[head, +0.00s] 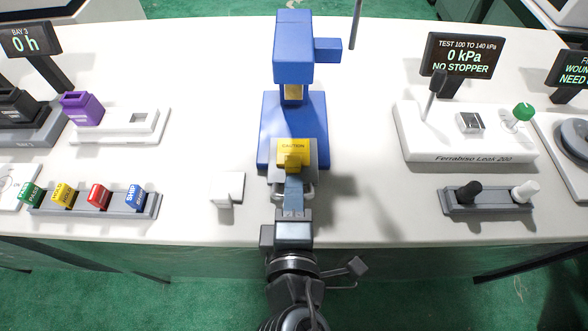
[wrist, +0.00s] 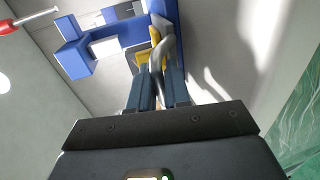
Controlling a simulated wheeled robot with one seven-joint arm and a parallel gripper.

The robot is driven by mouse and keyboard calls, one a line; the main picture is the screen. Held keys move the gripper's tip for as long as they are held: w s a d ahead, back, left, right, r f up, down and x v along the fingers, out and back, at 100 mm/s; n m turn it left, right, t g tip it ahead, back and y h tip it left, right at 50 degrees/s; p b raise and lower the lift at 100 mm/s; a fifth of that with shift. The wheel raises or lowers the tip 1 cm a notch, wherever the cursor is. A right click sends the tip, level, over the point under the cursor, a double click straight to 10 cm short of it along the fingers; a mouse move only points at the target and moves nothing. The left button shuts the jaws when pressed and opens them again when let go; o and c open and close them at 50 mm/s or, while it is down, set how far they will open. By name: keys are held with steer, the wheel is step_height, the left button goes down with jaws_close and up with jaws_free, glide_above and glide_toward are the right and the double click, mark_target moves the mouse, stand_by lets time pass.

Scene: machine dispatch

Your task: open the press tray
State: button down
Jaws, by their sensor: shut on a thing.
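The blue press (head: 294,55) stands at the middle of the bench. Its grey tray (head: 311,158) is at the front of the blue base, with a yellow block marked CAUTION (head: 293,147) above it. A light grey bar handle (head: 308,192) is on the tray's front. My gripper (head: 293,182) reaches in from the front edge and is shut on this handle. In the wrist view my fingers (wrist: 158,80) close around the grey handle (wrist: 168,48), with the blue press (wrist: 75,58) beyond. My fingers hide part of the handle.
A small white block (head: 228,186) stands just left of my gripper. Further left are a row of coloured blocks in a grey rack (head: 150,207) and a purple block (head: 81,107). On the right are a white leak tester (head: 460,140) and a grey holder (head: 487,207). Bench between press and tester is clear.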

steer(key=shift+f+v, duration=0.15)
steer(key=shift+v, duration=0.6)
steer(key=shift+f+v, duration=0.15)
steer(key=shift+v, duration=0.55)
steer(key=shift+s, duration=0.1)
steer(key=c, duration=1.3)
jaws_free()
steer(key=b+v, duration=0.1)
steer(key=v, duration=0.6)
steer(key=shift+s, duration=0.35)
steer(key=shift+r, duration=0.15)
